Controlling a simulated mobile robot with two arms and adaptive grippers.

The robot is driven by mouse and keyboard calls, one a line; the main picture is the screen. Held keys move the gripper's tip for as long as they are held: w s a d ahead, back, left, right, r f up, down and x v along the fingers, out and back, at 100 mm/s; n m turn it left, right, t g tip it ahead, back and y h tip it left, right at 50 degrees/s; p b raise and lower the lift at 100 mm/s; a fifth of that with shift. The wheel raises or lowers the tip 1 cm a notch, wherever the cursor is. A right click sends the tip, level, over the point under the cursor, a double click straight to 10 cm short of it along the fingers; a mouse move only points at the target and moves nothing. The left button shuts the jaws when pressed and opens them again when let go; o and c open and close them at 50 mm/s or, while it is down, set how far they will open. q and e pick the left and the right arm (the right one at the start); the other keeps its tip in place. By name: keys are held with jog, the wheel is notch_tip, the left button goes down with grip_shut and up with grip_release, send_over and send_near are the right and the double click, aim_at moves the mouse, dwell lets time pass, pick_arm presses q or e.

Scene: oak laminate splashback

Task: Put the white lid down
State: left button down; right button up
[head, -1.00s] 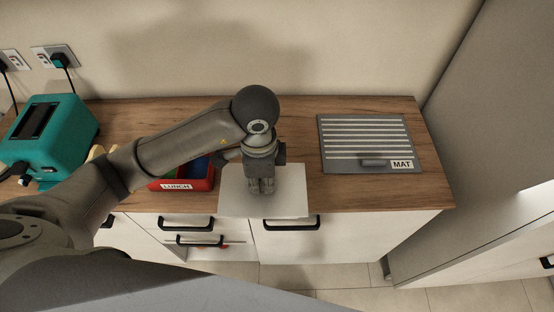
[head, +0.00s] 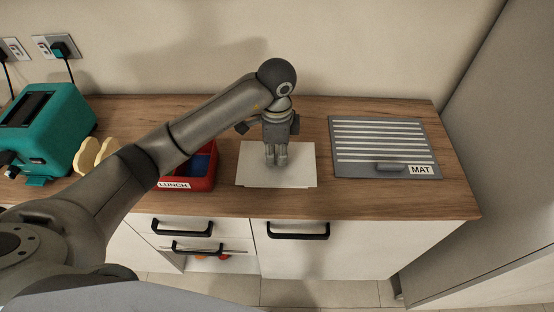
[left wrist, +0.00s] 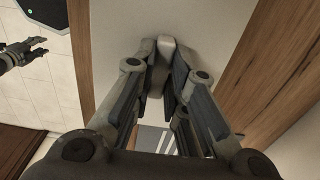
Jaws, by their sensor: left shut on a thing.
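My left gripper (head: 276,162) is shut on the raised grip in the middle of the white lid (head: 300,176). In the head view the lid is flat and level over the worktop, between the red lunch box and the mat. It is low, with a thin second edge along its front; I cannot tell whether it touches the wood. The left wrist view shows the fingertips (left wrist: 170,65) closed on the pale grip, with the lid's pale surface (left wrist: 112,35) around it. My right gripper (left wrist: 36,48) seems to show small at the left of that view, its jaw state unclear.
The red lunch box (head: 203,182) with a blue inside stands just left of the lid. A grey striped mat (head: 384,160) lies to the right. A teal toaster (head: 60,125) and bread slices (head: 97,152) are at the left. Bare wood (head: 240,206) runs along the front edge.

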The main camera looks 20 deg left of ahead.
aim_at(277, 161)
pick_arm(q)
jog(key=shift+w+a+f, duration=0.1)
jog(key=shift+w+f, duration=0.25)
jog(key=shift+f, duration=0.05)
notch_tip(277, 161, down, 2)
jog(key=shift+f+p, duration=0.15)
jog(key=shift+p, duration=0.5)
jog(key=shift+w+f, duration=0.1)
jog(key=shift+f, duration=0.45)
jog(key=shift+f, duration=0.1)
jog(key=c, duration=1.5)
grip_release()
jog(key=shift+o, duration=0.2)
